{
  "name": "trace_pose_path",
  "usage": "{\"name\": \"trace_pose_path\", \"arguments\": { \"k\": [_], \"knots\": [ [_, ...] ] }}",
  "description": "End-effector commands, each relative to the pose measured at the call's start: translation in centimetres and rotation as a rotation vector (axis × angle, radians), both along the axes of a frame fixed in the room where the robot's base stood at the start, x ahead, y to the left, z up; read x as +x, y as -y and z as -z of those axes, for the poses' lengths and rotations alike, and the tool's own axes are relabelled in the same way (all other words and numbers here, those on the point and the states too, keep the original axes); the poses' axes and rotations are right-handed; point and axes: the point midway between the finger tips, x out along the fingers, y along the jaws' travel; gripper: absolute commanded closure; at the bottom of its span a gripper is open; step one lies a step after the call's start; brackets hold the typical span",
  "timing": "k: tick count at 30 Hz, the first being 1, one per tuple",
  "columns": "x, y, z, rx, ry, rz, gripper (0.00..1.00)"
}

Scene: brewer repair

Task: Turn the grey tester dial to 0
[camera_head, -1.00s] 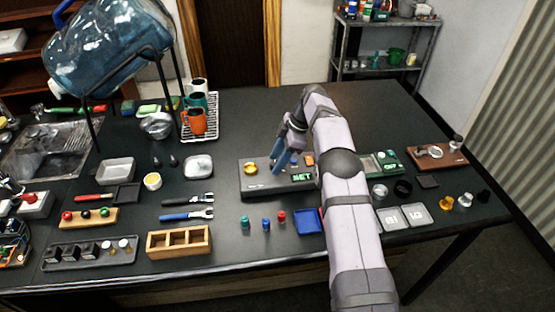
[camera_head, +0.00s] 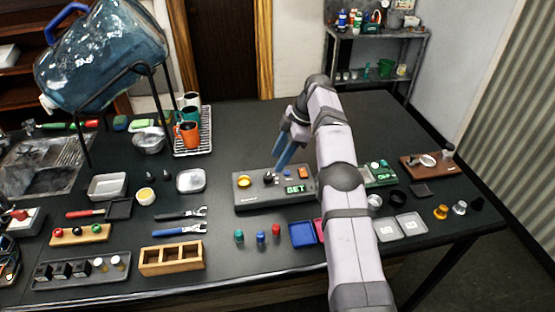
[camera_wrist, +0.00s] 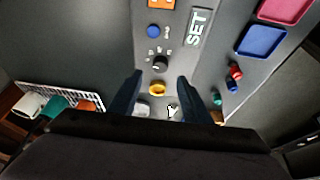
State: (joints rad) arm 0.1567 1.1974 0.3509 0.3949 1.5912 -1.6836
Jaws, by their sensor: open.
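The tester (camera_head: 250,200) is a dark grey box in the middle of the table, with a display (camera_head: 296,189) reading SET in green in the head view. Its dial (camera_head: 268,179) is a small dark knob; in the wrist view the dial (camera_wrist: 159,62) has pale marks around its far side. The marks are too small to read, so I cannot tell its setting. My gripper (camera_head: 282,156) is open and empty above and behind the tester. In the wrist view my gripper's fingers (camera_wrist: 160,88) point towards the panel, with the dial just beyond the gap between the tips.
A yellow knob (camera_wrist: 157,88), a blue button (camera_wrist: 153,31) and an orange button (camera_head: 303,173) share the panel with the dial. A blue tray (camera_head: 302,234) and small coloured pegs (camera_head: 261,238) lie in front. A mug rack (camera_head: 206,150) stands back left.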

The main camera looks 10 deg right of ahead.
Motion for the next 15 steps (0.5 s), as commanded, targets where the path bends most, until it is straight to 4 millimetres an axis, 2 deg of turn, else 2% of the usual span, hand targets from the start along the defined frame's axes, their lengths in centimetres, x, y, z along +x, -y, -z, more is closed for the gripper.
{"name": "trace_pose_path", "arguments": {
  "k": [8, 11, 13, 15],
  "knots": [
    [0.0, 0.0, 0.0, 0.0, -0.001, 0.0, 0.56],
    [0.0, -0.8, 0.3, 0.0, 0.0, -0.013, 0.56],
    [0.2, -1.8, -0.8, -0.003, 0.023, -0.03, 0.56],
    [0.5, -2.9, -2.7, -0.008, 0.06, -0.049, 0.56]
  ]
}}
